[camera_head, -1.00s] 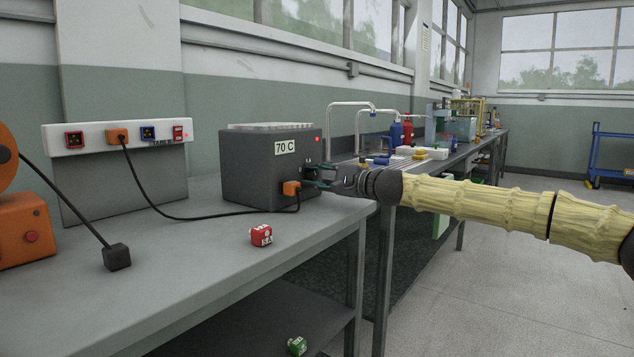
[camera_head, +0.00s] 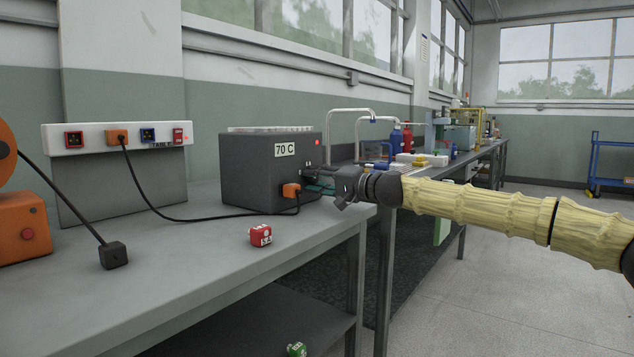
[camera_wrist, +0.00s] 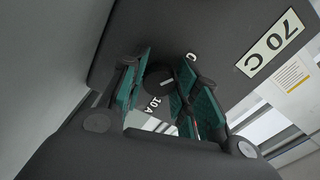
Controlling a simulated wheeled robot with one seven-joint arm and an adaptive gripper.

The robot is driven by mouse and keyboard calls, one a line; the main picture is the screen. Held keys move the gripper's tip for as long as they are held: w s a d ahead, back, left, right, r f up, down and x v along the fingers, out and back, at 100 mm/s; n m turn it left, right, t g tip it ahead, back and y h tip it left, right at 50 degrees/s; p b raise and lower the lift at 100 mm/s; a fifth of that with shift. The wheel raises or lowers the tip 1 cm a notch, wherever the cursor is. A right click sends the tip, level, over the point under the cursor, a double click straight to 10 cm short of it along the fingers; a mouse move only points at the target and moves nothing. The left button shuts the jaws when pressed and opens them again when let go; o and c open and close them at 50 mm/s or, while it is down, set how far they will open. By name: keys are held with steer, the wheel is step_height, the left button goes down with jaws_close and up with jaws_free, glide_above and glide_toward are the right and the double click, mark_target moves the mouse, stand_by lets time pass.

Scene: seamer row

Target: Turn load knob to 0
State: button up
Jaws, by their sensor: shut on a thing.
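The grey box marked "70 C" (camera_head: 258,178) stands on the near bench. Its dark round load knob (camera_wrist: 158,79) shows in the wrist view on the box's face. A "10 A" mark (camera_wrist: 153,104) is beside the knob, and a small light mark, perhaps "0" (camera_wrist: 190,57), is on its other side. My gripper (camera_wrist: 160,88) has its teal-padded fingers on either side of the knob and is shut on it. It also shows at the box's right face in the head view (camera_head: 318,183), where the knob is hidden. I cannot tell where the knob points.
An orange plug (camera_head: 291,190) with a black cable sits in the box's front. A red cube (camera_head: 261,235) lies on the bench (camera_head: 190,285). A white socket strip (camera_head: 95,136) stands at the back left, and taps (camera_head: 350,112) stand behind my gripper.

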steer(key=shift+f, duration=0.2)
steer(key=o, duration=1)
steer(key=shift+r, duration=0.1)
steer(key=v, duration=1.1)
steer(key=shift+s+d, duration=0.35)
steer(key=shift+d, duration=0.1)
